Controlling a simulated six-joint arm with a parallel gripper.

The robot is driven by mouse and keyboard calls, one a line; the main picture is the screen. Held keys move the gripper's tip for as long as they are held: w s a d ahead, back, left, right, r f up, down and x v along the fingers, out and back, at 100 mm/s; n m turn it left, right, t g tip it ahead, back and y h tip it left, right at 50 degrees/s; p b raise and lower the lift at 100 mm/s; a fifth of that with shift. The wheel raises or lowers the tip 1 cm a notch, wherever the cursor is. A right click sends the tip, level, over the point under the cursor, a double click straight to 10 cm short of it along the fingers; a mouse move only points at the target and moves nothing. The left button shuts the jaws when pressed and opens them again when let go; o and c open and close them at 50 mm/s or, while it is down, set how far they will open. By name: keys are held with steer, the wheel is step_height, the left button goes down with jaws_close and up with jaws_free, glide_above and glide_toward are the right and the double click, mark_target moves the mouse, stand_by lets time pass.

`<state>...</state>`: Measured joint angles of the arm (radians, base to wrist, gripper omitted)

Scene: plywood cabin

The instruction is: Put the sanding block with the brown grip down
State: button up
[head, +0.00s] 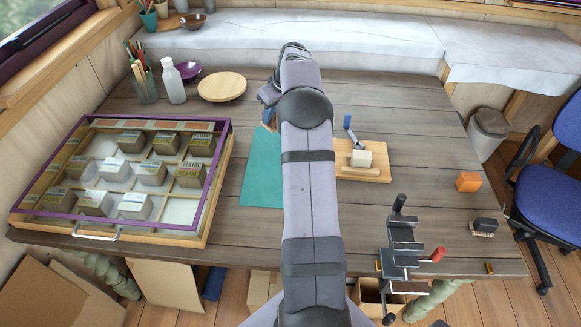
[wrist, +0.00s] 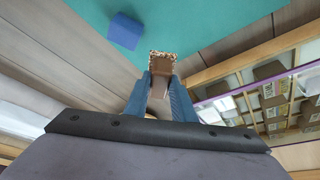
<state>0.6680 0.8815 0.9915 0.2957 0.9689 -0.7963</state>
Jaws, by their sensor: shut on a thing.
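My gripper (wrist: 160,88) is shut on the sanding block with the brown grip (wrist: 161,64). Its blue fingers stand on either side of the grip, and a speckled edge of the block shows beyond them. In the wrist view the block appears in front of the teal mat (wrist: 205,30), close to the mat's edge. I cannot tell whether it touches anything below. In the head view my gripper (head: 268,120) is partly hidden by my arm, at the far end of the teal mat (head: 261,165). The held block cannot be made out there.
A blue block (wrist: 125,30) lies on the mat. A purple-framed case of blocks (head: 190,217) stands left.

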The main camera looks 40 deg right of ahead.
steer(key=shift+d+f, duration=0.1)
steer(key=shift+d, duration=0.3)
steer(key=shift+s+f+p, duration=0.1)
steer(key=shift+f+p, duration=1.2)
steer(key=shift+f, duration=3.65)
steer(key=shift+f, duration=0.2)
steer(key=o, duration=0.7)
steer(key=shift+o, duration=0.2)
steer(key=shift+r, duration=0.1)
